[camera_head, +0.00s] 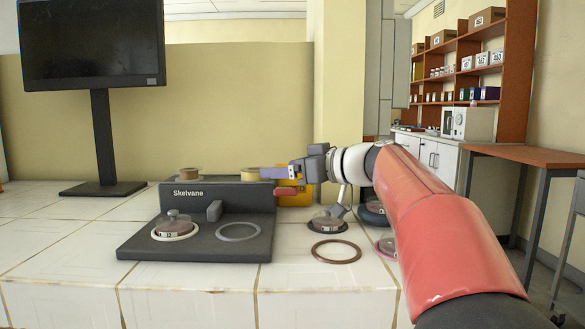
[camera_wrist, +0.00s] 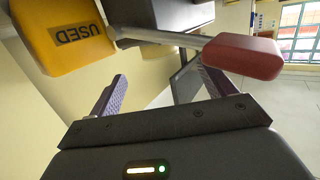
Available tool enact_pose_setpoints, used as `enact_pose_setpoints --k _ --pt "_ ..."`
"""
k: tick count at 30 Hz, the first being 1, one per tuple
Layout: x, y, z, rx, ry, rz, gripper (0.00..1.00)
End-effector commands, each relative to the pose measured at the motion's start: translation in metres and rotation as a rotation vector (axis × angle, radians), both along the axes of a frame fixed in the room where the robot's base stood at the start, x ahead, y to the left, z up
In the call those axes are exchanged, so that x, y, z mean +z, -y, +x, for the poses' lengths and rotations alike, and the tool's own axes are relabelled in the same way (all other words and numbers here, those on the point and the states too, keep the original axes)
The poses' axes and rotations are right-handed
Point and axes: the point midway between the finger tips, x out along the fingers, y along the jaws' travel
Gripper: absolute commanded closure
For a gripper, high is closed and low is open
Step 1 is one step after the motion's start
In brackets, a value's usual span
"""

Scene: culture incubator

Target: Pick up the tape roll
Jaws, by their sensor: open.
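Two tan rolls that look like tape rolls sit on top of the dark Skelvane unit in the head view. One roll (camera_head: 188,174) is at the left and the other roll (camera_head: 251,174) is at the right end. My gripper (camera_head: 270,173) reaches in from the right, with a purple finger beside the right roll in the picture; whether it touches is unclear. In the wrist view the two purple fingers of my gripper (camera_wrist: 162,78) are spread with nothing between them. Neither roll is recognizable in the wrist view.
The Skelvane unit (camera_head: 225,198) has a lidded dish (camera_head: 173,225) and grey ring (camera_head: 238,232) on its base. A yellow USED box (camera_wrist: 68,38) and red block (camera_wrist: 243,56) are close to my gripper. A brown ring (camera_head: 335,252) lies on the white bench. A monitor (camera_head: 95,45) stands left.

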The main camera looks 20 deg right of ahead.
Motion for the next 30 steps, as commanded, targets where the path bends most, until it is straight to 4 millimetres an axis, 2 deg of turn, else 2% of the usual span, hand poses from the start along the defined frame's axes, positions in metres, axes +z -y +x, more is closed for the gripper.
enact_pose_setpoints --k 9,16,21,30 --pt "-0.007 -0.037 0.046 0.004 -0.002 0.003 0.17" --pt "-0.012 -0.058 0.073 0.003 -0.002 0.002 0.17" --pt "-0.015 -0.065 0.082 0.0 0.0 0.001 0.17" --pt "-0.016 -0.067 0.084 0.0 0.001 0.001 0.17"
